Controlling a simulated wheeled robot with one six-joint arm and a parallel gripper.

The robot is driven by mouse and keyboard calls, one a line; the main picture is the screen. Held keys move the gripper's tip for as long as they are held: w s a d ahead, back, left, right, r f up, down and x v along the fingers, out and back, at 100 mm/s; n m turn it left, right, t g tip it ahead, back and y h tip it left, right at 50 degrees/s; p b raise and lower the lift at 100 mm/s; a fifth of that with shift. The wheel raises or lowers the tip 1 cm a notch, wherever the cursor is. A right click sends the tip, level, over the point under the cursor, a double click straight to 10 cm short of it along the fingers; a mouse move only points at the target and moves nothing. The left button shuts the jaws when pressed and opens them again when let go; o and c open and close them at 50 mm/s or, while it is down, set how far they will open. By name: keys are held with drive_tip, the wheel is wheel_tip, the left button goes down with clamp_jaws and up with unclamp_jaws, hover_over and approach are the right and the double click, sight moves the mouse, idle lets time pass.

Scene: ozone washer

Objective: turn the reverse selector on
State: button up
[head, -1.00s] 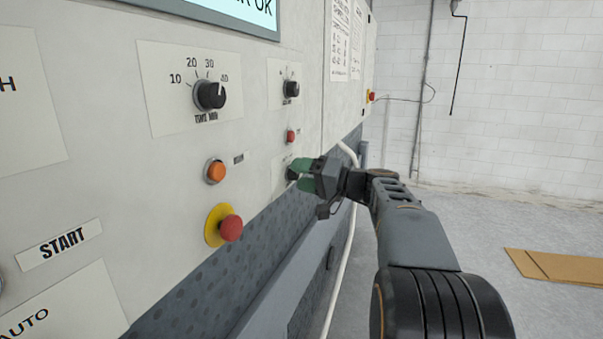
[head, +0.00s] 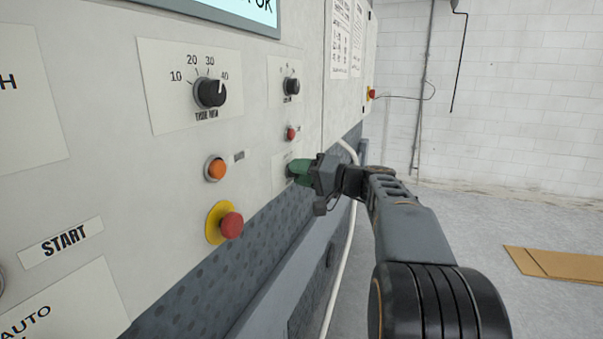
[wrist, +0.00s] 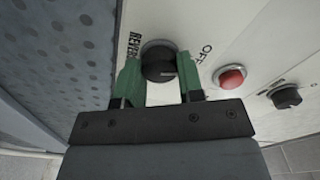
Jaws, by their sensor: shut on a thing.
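The reverse selector (wrist: 158,62) is a round black knob on a white plate, in the wrist view between my gripper's green fingers. The plate beside it reads "OFF" on one side and a partly hidden "REVER..." on the other. My gripper (head: 297,172) is at the panel in the head view, with its fingers around the knob and shut on it. In the wrist view my gripper (wrist: 160,80) has one green finger on each side of the knob. In the head view the fingers hide the knob.
A red button (head: 291,133) and a small black knob (head: 291,87) are above the selector. An orange button (head: 215,168), a red emergency button (head: 231,225) on yellow and a timer dial (head: 210,93) are to the left. Open floor lies to the right.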

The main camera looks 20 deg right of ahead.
drive_tip(key=shift+m, duration=0.3)
drive_tip(key=shift+m+p, duration=0.7)
drive_tip(key=shift+m, duration=2.9)
drive_tip(key=o, duration=0.9)
drive_tip(key=shift+o, duration=0.2)
drive_tip(key=shift+s+d, duration=0.1)
drive_tip(key=shift+d, duration=0.05)
drive_tip(key=b+v, duration=0.1)
drive_tip(key=v, duration=1.2)
drive_tip(key=shift+s+d+b, duration=0.2)
drive_tip(key=shift+b, duration=0.1)
drive_tip(key=shift+r, duration=0.1)
